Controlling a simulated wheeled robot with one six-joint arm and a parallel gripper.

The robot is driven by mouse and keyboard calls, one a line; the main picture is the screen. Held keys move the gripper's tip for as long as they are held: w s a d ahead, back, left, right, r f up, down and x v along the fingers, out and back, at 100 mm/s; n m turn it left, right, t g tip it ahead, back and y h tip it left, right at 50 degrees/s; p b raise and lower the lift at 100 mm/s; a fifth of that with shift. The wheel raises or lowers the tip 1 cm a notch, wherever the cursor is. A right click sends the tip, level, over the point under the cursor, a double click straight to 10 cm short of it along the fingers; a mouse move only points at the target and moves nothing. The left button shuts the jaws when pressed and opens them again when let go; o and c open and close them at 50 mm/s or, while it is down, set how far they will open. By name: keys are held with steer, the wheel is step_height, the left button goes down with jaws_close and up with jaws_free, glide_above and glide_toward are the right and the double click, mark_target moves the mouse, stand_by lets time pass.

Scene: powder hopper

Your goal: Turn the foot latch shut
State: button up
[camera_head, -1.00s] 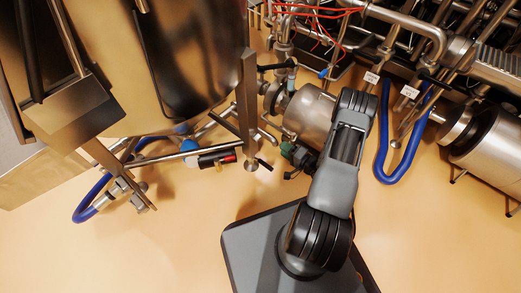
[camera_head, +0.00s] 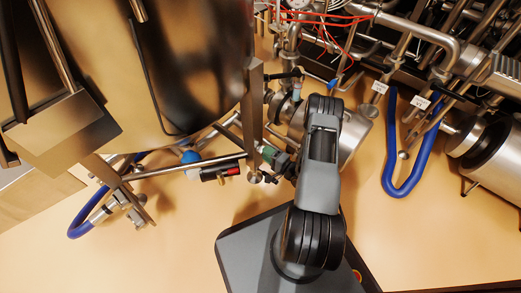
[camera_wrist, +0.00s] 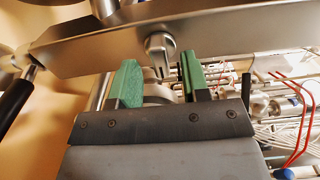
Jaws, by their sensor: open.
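My gripper (camera_wrist: 159,64) shows two green fingers, spread apart with nothing held between them. A short metal knob (camera_wrist: 160,46) on a flat steel bar (camera_wrist: 220,30) stands just beyond the fingertips, between them in the picture; it may be the foot latch, but I cannot be sure. I cannot tell whether the fingers touch it. In the head view, my gripper (camera_head: 270,156) is beside the upright steel leg (camera_head: 254,100) of the hopper. My arm and the leg partly hide that spot, and no latch is clear there.
The big steel hopper (camera_head: 195,60) fills the upper left. A red-and-black fitting (camera_head: 220,173) is left of the leg. A black-handled lever (camera_wrist: 15,98) is at the wrist view's left. Pipes and a blue hose (camera_head: 402,190) crowd the right. The floor (camera_head: 150,260) is clear in front.

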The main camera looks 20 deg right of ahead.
steer(key=shift+w+a, duration=0.25)
steer(key=shift+w, duration=0.3)
jaws_close()
